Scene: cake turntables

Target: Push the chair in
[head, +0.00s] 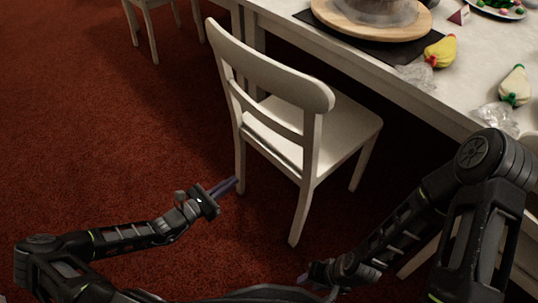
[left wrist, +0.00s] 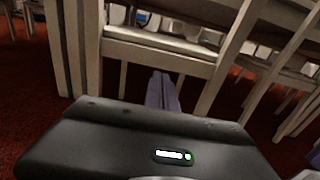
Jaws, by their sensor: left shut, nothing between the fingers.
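A white wooden chair (head: 275,135) stands on the red carpet, its back towards me and its seat (head: 330,130) facing the table. In the head view the seat's far edge is close to the side of the white table (head: 400,85). My left gripper (head: 228,185) is shut and empty, low beside the chair's left rear leg; whether it touches the leg I cannot tell. In the left wrist view the shut fingers (left wrist: 162,92) point towards the chair's lower frame (left wrist: 160,55). My right gripper (head: 303,278) shows small at the bottom, its fingers too unclear to read.
On the table are a dark mat (head: 375,47) with a wooden turntable (head: 372,20), a yellow piping bag (head: 440,51), a pale piping bag (head: 515,87) and a plate of sweets (head: 500,8). Another chair (head: 150,15) stands at the far left. Open carpet (head: 80,120) lies to the left.

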